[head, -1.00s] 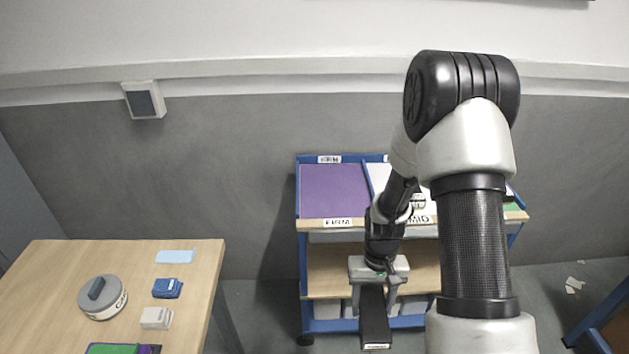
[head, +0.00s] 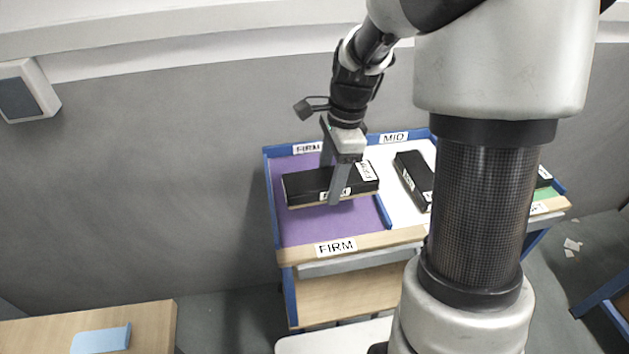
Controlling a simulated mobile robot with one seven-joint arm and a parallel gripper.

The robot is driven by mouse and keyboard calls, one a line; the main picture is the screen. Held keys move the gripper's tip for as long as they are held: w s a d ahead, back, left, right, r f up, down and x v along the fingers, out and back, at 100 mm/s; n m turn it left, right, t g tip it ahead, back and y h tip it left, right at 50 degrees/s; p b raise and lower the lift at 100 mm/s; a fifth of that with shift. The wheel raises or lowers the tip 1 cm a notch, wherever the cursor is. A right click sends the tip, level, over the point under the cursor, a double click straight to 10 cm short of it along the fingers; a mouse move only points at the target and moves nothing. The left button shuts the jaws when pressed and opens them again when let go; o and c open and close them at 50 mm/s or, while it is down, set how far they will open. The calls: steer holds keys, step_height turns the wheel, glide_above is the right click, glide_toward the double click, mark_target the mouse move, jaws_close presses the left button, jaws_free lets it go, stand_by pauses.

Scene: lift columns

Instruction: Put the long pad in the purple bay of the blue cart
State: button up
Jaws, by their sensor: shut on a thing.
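The long black pad (head: 302,187), with white labels reading FIRM, is in my gripper (head: 332,184). The fingers are shut on it across its width, near its middle, one on the front side and one behind. The pad lies flat, lengthwise from left to right, within the outline of the purple bay (head: 300,228) of the blue cart (head: 270,205). I cannot tell whether it rests on the purple floor or hangs just above it. The bay's rims carry FIRM labels.
A blue divider (head: 383,212) separates the purple bay from the white bay (head: 402,212), which holds another black pad (head: 415,180). A green bay (head: 543,194) with a dark pad (head: 544,177) is at the right, partly behind my arm. A wooden table (head: 150,325) stands lower left.

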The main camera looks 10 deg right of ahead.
mark_target(325, 218)
steer(key=shift+w+f, duration=0.2)
steer(key=shift+w, duration=0.05)
step_height(325, 218, down, 9)
steer(key=shift+f+b, duration=0.1)
steer(key=shift+b, duration=0.75)
steer(key=shift+f, duration=0.15)
steer(key=o, duration=1.4)
